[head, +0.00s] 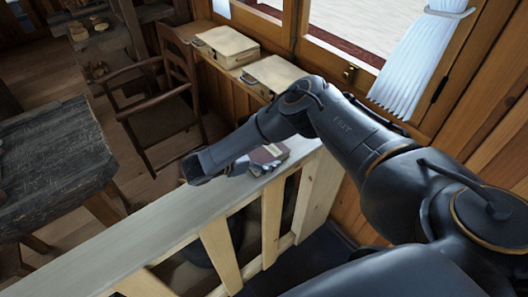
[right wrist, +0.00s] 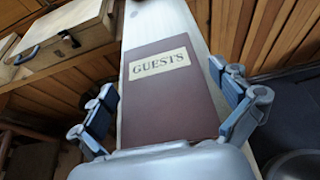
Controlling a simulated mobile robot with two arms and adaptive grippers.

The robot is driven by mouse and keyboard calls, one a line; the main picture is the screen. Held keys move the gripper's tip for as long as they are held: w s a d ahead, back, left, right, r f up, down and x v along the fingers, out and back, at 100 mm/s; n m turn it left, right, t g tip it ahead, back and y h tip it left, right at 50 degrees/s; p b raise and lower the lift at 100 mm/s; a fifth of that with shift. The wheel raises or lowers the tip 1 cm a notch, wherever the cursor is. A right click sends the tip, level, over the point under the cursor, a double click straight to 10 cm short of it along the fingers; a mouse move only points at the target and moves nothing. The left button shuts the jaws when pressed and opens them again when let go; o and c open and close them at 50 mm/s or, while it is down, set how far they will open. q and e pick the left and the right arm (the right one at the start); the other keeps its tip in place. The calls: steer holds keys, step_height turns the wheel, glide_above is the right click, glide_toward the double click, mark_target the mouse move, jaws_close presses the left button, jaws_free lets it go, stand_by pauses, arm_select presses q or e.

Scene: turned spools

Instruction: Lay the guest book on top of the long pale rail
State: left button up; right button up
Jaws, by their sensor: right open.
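The guest book (head: 270,153) lies flat on the far end of the long pale rail (head: 150,228). In the right wrist view the guest book (right wrist: 168,90) is dark red with a pale "GUESTS" label, and its cover faces up. My right gripper (head: 245,166) is over the rail at the near side of the book. In the right wrist view my right gripper (right wrist: 170,102) is open, with one finger on each side of the book. The fingers look apart from the book's edges. My palm hides the book's near edge. My left gripper is not in view.
Two pale cases (head: 227,46) (head: 272,76) sit on a ledge under the window. A wooden chair (head: 165,100) and a dark table (head: 50,165) stand left of the rail. A white curtain (head: 420,55) hangs at the right. The rail's near stretch is bare.

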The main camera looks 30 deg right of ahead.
steer(key=v, duration=1.1)
steer(key=shift+s+a+r, duration=0.1)
steer(key=shift+a+r, duration=0.05)
steer(key=shift+a, duration=0.15)
